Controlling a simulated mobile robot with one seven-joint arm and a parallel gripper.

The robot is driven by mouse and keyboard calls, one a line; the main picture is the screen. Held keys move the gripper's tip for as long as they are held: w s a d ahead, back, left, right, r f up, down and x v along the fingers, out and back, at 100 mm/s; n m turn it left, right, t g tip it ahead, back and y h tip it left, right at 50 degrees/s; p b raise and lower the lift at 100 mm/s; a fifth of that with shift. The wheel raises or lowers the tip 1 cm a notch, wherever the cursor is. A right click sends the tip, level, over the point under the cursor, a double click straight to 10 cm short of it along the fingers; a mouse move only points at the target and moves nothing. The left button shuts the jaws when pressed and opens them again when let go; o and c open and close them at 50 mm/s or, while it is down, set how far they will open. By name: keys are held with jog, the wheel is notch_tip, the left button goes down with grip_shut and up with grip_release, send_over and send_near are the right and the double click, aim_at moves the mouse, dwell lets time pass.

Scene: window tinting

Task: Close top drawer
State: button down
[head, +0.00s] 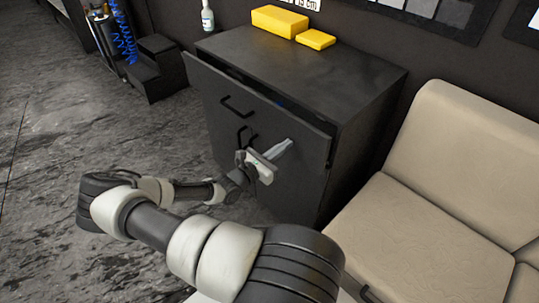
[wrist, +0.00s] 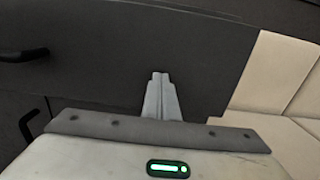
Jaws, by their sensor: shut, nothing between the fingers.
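The dark cabinet (head: 365,82) stands against the wall. Its top drawer (head: 300,131) is partly open, with a narrow dark gap between its front and the cabinet body. The drawer's black handle (head: 236,107) is left of my gripper. My gripper (head: 288,144) is shut and empty, its fingertips at the right part of the drawer front, near its lower edge. In the wrist view the closed fingertips (wrist: 160,76) point at the dark drawer front (wrist: 110,60). I cannot tell whether they touch it. A lower handle is partly hidden behind my wrist.
A beige sofa (head: 450,200) stands close to the right of the cabinet. Two yellow blocks (head: 280,20) and a white bottle (head: 207,17) are on or by the cabinet top. Black steps (head: 158,70) stand at the back left. The grey floor (head: 60,130) at left is clear.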

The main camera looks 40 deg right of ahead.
aim_at(294, 138)
jog(key=d, duration=0.4)
jog(key=shift+d, duration=0.3)
jog(key=shift+w+d+r, duration=0.1)
jog(key=shift+d+r, duration=0.05)
jog(key=shift+d, duration=0.05)
jog(key=shift+p, duration=0.3)
jog(key=shift+a, duration=0.35)
jog(key=a+p, duration=0.1)
jog(key=a, duration=1.2)
jog(key=shift+s+a, duration=0.3)
jog(key=shift+a, duration=0.1)
